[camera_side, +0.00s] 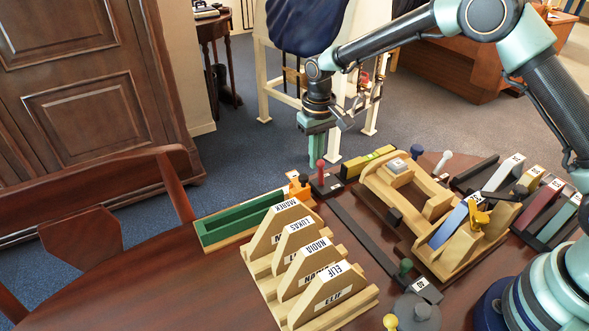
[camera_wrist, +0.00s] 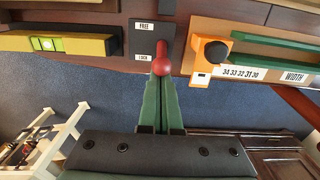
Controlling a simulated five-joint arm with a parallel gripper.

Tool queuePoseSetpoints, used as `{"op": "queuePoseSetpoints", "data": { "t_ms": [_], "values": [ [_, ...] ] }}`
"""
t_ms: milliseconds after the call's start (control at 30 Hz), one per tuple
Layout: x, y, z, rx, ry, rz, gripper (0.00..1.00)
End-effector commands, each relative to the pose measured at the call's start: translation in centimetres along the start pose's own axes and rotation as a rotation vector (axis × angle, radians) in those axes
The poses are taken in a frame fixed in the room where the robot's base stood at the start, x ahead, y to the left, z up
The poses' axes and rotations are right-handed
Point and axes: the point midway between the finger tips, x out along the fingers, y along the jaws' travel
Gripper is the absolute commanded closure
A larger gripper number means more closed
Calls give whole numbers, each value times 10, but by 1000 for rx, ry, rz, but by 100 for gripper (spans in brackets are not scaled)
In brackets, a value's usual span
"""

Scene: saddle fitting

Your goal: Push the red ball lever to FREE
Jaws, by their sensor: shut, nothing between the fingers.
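The red ball lever (camera_wrist: 161,66) rises from a dark plate (camera_wrist: 143,42) marked FREE at the top and LOCK at the bottom in the wrist view. Its ball shows beside the LOCK end. In the side view the red lever (camera_side: 320,166) stands on its plate (camera_side: 327,185) at the table's far edge. My gripper (camera_wrist: 161,77) is shut and empty, with its green fingertips right at the ball on the LOCK side. My gripper also shows in the side view (camera_side: 317,158), just above the lever. Whether the tips touch the ball I cannot tell.
A yellow spirit level (camera_wrist: 50,43) lies left of the plate in the wrist view. An orange width gauge (camera_wrist: 205,60) with a black knob stands close on the right. Name-card racks (camera_side: 310,270) and a wooden saddle jig (camera_side: 420,205) crowd the table.

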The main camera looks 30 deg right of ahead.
Motion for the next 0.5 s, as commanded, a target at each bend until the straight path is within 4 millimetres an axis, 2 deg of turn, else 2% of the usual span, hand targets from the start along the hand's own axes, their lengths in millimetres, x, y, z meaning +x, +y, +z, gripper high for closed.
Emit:
{"op": "queuePoseSetpoints", "data": {
  "t_ms": [500],
  "values": [
    [-1, 0, 14, 0, 1, 0, 100]
  ]
}}
